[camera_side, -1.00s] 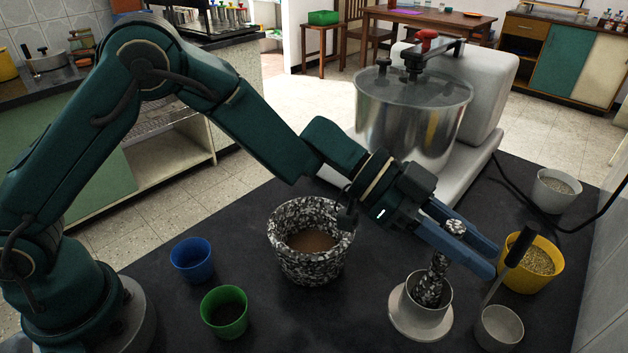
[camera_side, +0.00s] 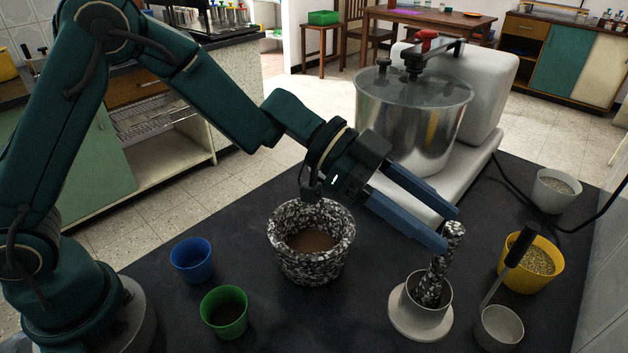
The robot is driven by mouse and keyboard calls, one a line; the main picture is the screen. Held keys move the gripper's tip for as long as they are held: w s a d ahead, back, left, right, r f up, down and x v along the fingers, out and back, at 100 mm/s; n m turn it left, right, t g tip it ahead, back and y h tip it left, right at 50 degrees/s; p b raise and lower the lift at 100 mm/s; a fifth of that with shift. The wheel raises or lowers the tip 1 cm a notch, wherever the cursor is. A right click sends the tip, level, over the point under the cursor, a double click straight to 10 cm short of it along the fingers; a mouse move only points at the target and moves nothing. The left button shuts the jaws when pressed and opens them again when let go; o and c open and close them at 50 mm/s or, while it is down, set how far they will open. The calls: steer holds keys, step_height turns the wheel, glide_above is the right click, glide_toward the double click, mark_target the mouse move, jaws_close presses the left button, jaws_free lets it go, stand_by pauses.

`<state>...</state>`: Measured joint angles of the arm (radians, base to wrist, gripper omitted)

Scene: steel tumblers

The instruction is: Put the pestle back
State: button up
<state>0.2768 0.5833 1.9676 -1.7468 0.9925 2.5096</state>
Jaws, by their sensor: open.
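The black-and-white speckled pestle (camera_side: 439,268) stands leaning a little to the right in a white cup-shaped holder (camera_side: 433,312) with a wide round base. My gripper (camera_side: 452,229) is open and empty, with its blue fingers up and to the left of the pestle. The fingertips are close to the pestle's top; I cannot tell whether they touch it. The speckled mortar (camera_side: 287,264) stands to the left of the holder, with brown powder inside.
A blue cup (camera_side: 191,260) and a green cup (camera_side: 224,311) stand left of the mortar. A yellow cup (camera_side: 530,274), a small cup with a black-handled tool (camera_side: 500,328) and a white cup (camera_side: 553,191) stand at the right. A steel drum machine (camera_side: 413,115) stands behind.

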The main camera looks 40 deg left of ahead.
steer(key=s+a+r+n+g+y, duration=0.1)
steer(key=s+a+r+n+y, duration=0.3)
steer(key=s+a, duration=0.7)
steer(key=s+a+f+n+t+y, duration=0.1)
steer(key=s+a+n+t+y, duration=0.1)
steer(key=s+a+n+y, duration=0.1)
steer(key=s+a+f+n+t+y, duration=0.2)
steer(key=s+a+n+y, duration=0.1)
steer(key=a+n+y, duration=0.3)
steer(key=a+n, duration=0.2)
steer(key=a, duration=0.1)
steer(key=shift+s+n, duration=0.3)
steer(key=shift+s, duration=0.05)
